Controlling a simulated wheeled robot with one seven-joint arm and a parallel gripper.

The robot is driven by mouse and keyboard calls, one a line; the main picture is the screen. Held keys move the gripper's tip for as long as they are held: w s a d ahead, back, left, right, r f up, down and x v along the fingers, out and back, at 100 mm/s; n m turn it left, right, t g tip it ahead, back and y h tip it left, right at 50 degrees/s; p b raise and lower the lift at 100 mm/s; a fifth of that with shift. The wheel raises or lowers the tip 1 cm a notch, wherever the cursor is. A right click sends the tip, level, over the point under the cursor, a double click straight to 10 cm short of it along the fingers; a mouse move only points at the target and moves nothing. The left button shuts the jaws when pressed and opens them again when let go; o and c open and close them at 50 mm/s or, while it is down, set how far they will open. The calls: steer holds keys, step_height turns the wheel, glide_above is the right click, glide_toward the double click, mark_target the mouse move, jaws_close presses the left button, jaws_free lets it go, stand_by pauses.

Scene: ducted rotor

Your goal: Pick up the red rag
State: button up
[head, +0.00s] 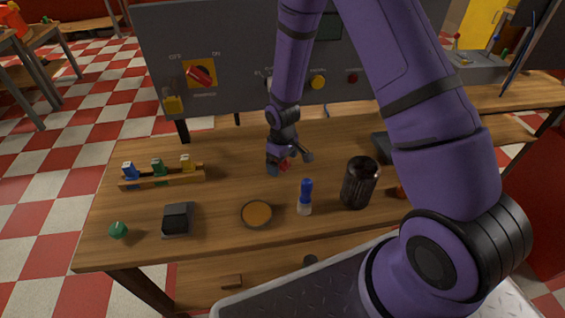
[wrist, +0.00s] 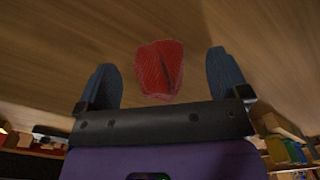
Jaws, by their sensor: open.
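The red rag (wrist: 160,70) lies crumpled on the wooden table. In the wrist view it is between and slightly beyond the two dark blue-grey fingers of my gripper (wrist: 165,80), with gaps on both sides. My gripper is open and empty. In the head view my gripper (head: 289,160) is low over the middle of the table, and only a small red bit of the rag (head: 285,165) shows between the fingers. The rest of the rag is hidden there by the gripper. I cannot tell the exact height of the fingers above the table.
In front of the gripper stand a blue-capped bottle (head: 305,197), a dark jar (head: 359,182) and a round orange-brown dish (head: 257,214). A grey control panel (head: 225,50) stands behind.

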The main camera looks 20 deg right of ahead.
steer(key=c, duration=1)
steer(key=shift+r, duration=0.1)
step_height(320, 180, up, 10)
steer(key=shift+f, duration=0.1)
steer(key=o, duration=0.4)
steer(key=c, duration=0.3)
